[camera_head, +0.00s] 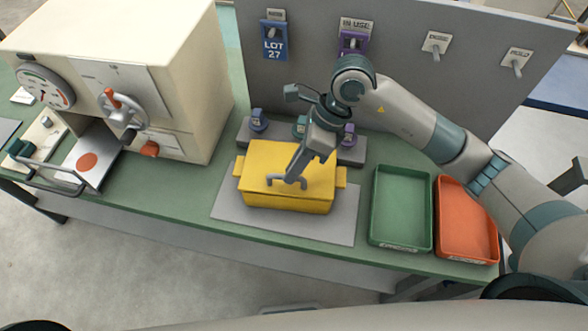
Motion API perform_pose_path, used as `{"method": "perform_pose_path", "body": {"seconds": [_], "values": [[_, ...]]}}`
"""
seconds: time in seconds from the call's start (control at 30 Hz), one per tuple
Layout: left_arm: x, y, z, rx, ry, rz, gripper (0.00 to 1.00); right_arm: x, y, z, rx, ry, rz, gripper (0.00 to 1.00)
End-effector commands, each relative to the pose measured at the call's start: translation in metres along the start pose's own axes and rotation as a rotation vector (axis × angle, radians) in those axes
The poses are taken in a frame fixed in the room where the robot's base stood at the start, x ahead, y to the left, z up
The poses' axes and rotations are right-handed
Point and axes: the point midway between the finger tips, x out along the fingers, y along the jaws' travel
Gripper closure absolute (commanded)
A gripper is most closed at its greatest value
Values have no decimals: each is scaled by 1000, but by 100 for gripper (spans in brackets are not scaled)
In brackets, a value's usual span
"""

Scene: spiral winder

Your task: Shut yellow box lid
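The yellow box (288,201) sits on a grey mat (235,213) in the middle of the green bench. Its yellow lid (265,160) lies flat over the top and looks shut, with no gap that I can make out. My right gripper (290,180) reaches down from the upper right onto the front part of the lid. A small grey bar shows at its tips. I cannot tell whether this is a lid handle or the fingers, nor whether the gripper is open. My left gripper is not in view.
A green tray (402,208) and an orange tray (468,222) stand right of the mat. A cream machine (185,75) with a handwheel (121,112) stands at left. Behind the box are a grey rack (351,154) and an upright grey panel (410,85) with tags.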

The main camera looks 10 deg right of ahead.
Motion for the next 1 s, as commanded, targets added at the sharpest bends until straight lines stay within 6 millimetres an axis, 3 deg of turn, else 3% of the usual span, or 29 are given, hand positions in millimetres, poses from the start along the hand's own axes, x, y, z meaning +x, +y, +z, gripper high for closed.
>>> {"method": "perform_pose_path", "body": {"seconds": [0.5, 0.73, 1.0], "values": [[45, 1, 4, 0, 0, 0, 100, -34, -27, 14, 128, -4, 298, 92], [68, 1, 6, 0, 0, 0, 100, -49, -39, 20, 121, -2, 291, 92], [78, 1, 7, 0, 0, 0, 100, -58, -46, 24, 121, -2, 293, 92]]}}
